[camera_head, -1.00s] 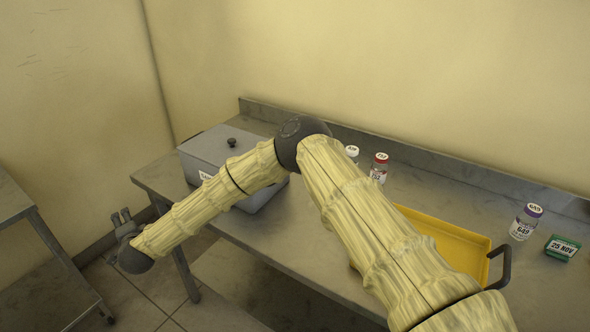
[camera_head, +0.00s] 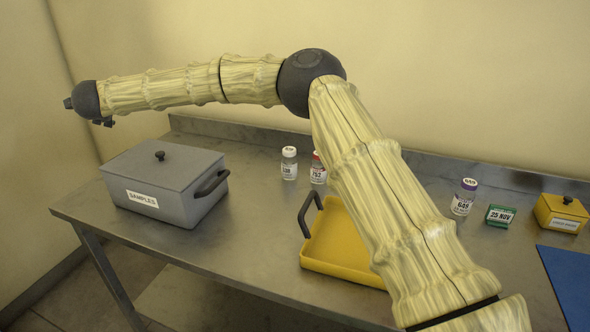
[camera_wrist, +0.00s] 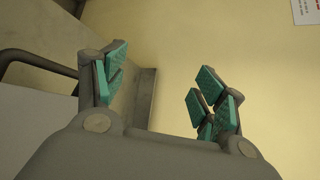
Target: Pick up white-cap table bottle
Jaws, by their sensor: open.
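The white-cap bottle (camera_head: 289,163) stands upright on the metal table, toward the back, right of the grey samples box. It is clear with a white label. A red-cap bottle (camera_head: 318,168) stands close to its right, partly hidden by my arm. My gripper is at the far left in the head view, high up and left of the grey box, well away from the bottle; its fingers are mostly hidden there. In the wrist view my gripper (camera_wrist: 158,92) is open with teal finger pads and nothing between them. No bottle shows in the wrist view.
A grey lidded box (camera_head: 165,183) labelled SAMPLES stands on the table (camera_head: 225,255). A yellow tray (camera_head: 345,266) with a dark handle lies in front of the bottles.

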